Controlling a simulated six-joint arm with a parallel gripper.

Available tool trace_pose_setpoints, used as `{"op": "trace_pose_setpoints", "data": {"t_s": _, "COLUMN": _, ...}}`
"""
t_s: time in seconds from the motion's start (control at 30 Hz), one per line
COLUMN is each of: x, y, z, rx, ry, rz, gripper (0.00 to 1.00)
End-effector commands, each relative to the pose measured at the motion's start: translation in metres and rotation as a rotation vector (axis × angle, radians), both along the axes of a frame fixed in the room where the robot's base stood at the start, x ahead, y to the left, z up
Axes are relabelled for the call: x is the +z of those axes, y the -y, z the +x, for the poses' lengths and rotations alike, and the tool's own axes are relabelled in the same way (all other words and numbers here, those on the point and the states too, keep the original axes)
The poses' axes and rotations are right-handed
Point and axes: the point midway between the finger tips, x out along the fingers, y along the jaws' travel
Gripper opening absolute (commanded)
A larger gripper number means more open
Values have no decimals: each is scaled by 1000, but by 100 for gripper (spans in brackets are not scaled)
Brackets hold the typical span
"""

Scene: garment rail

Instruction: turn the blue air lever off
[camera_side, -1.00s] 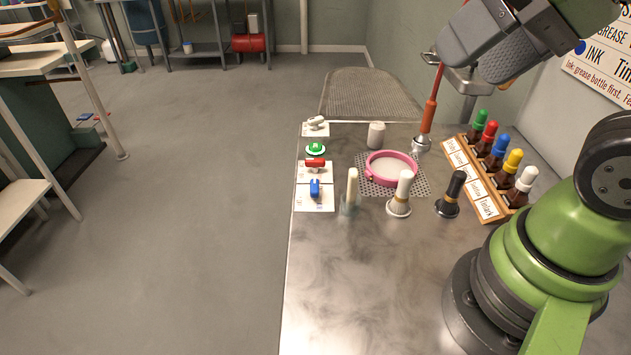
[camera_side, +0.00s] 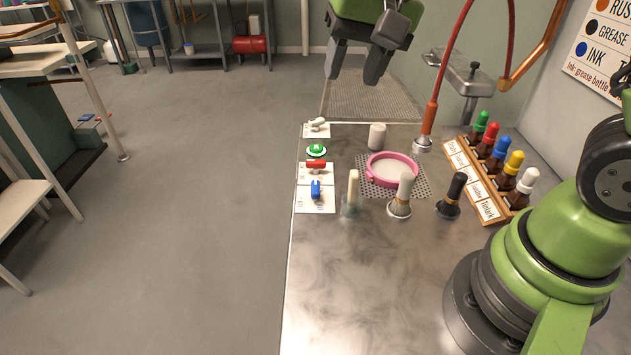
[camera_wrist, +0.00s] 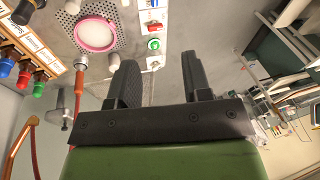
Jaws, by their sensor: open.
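The blue air lever (camera_side: 315,189) stands on a white plate at the left edge of the metal table in the side view. In the wrist view the blue lever (camera_wrist: 151,4) shows small at the top edge. My gripper (camera_side: 355,75) hangs high above the far end of the table, its two dark fingers apart and empty. In the wrist view my gripper (camera_wrist: 160,65) shows both fingers spread, with the column of controls beyond them. The gripper is well away from the blue lever and touches nothing.
A red lever (camera_side: 316,164), a green button (camera_side: 316,151) and a white lever (camera_side: 317,124) line the same table edge. Brushes, a pink ring (camera_side: 391,168) and a bottle rack (camera_side: 470,185) stand to the right. The table front is clear.

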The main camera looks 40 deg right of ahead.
Motion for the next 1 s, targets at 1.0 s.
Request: {"op": "trace_pose_setpoints", "data": {"t_s": 1.0, "x": -216, "y": -1, "z": 67, "rx": -165, "ry": -269, "rz": -60, "gripper": 45}}
